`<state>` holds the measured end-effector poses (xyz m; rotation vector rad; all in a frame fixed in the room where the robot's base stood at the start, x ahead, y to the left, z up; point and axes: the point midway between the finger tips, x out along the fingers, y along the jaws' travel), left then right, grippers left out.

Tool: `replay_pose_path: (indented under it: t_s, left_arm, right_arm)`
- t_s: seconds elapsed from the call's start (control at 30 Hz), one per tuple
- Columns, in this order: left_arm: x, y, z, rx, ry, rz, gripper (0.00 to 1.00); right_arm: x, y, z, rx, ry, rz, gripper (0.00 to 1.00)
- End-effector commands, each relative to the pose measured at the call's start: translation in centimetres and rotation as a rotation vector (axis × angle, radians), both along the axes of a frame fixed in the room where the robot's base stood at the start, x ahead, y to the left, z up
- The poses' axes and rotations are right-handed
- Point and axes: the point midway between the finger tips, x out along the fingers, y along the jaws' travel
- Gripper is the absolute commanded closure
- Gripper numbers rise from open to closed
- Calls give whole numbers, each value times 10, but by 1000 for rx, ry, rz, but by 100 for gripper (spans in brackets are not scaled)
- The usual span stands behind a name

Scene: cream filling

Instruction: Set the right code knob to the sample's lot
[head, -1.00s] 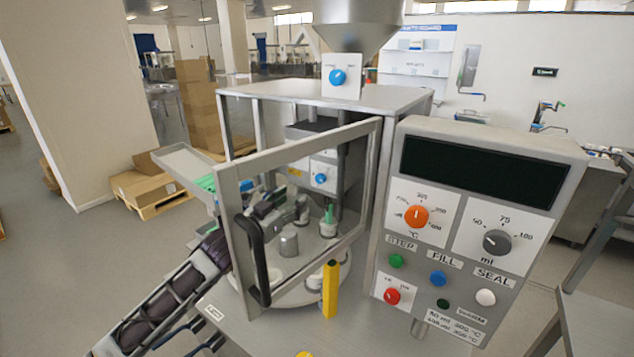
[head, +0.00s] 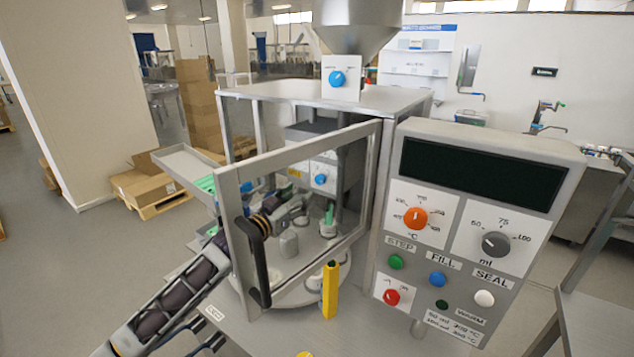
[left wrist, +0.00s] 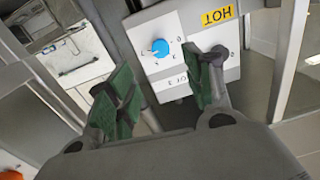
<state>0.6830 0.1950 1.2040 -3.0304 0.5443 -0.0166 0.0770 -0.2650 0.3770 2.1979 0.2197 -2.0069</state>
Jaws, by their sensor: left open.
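The blue code knob (head: 320,179) sits on a white plate inside the machine, seen through the framed door. It also shows in the left wrist view (left wrist: 160,47), where the picture is turned and a dark knob (left wrist: 220,55) is partly hidden behind one finger. My left gripper (head: 303,202) is behind the door frame, below and left of the blue knob. In the left wrist view its green-padded fingers (left wrist: 168,78) are apart and empty, short of the plate. The small scale marks around the knob are hard to read. My right gripper is not in view.
The door frame (head: 231,243) and its black handle (head: 257,262) stand close to my left arm. A grey cylinder (head: 289,243) stands on the turntable below the gripper. A yellow post (head: 330,289) stands in front. The control panel (head: 480,235) is at right.

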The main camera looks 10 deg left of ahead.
Motion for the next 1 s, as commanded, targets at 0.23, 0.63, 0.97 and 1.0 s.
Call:
replay_pose_path:
  t_s: [0.23,0.63,0.97,1.0]
  left_arm:
    - [21,-7,2,-1,-1,1,49]
    - [55,-20,2,1,-1,1,49]
    - [82,-30,1,0,-1,0,49]
    - [85,-31,1,0,-1,0,49]
  right_arm:
    - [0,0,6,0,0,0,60]
    - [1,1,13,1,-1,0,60]
    - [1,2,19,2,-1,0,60]
    - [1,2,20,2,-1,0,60]
